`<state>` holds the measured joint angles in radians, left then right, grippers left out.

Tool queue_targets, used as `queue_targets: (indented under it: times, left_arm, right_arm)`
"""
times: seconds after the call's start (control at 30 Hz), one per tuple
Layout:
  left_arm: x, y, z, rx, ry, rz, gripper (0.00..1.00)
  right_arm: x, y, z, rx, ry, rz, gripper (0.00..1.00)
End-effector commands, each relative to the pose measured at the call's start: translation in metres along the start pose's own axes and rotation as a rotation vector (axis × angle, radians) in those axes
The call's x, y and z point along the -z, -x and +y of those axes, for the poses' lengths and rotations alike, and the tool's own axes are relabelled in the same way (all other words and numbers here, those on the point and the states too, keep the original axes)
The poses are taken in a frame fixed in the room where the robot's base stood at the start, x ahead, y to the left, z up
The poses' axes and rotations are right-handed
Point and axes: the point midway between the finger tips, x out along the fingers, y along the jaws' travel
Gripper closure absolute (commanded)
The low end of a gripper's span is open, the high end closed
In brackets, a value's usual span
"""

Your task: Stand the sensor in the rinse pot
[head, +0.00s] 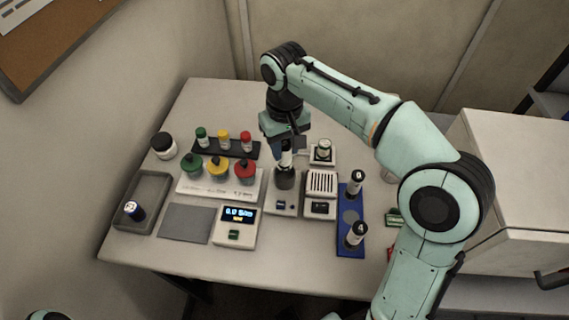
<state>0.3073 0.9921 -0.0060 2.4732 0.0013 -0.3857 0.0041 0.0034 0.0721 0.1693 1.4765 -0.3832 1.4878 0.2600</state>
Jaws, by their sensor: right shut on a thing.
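My right gripper (286,147) points down over the middle of the table and is shut on a slim white-and-dark piece (286,160), which seems to be the sensor. The lower end of the piece meets a dark round pot (284,180) on a pale device; I cannot tell whether it is inside the pot or just above it. I cannot tell from the picture whether this is the rinse pot. The gripper hides the top of the piece. My left gripper is out of the picture.
Green, yellow and red capped pots (217,168) stand on a white block left of the gripper, with small bottles (223,139) behind. A lit meter (237,226) stands in front. A blue rack (350,217) with two cylinders is at right. A grey tray (152,188) lies far left.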

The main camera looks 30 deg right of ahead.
Motion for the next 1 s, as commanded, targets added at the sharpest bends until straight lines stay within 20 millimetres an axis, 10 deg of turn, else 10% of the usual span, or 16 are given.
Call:
queue_targets:
  times: [0.4,0.87,0.9,1.0]
  left_arm:
    - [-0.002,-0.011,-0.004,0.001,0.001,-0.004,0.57]
    - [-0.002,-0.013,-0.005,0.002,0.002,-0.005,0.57]
    - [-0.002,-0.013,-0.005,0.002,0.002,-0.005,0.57]
    - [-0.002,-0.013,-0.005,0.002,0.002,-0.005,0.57]
  right_arm:
    - [0.0,-0.049,0.0,0.0,0.0,0.0,1.0]
    - [0.0,-0.057,0.0,0.001,0.001,0.002,1.0]
    - [0.0,-0.056,0.0,0.001,0.001,0.001,0.57]
    - [0.0,-0.056,0.0,0.001,0.001,0.001,0.42]
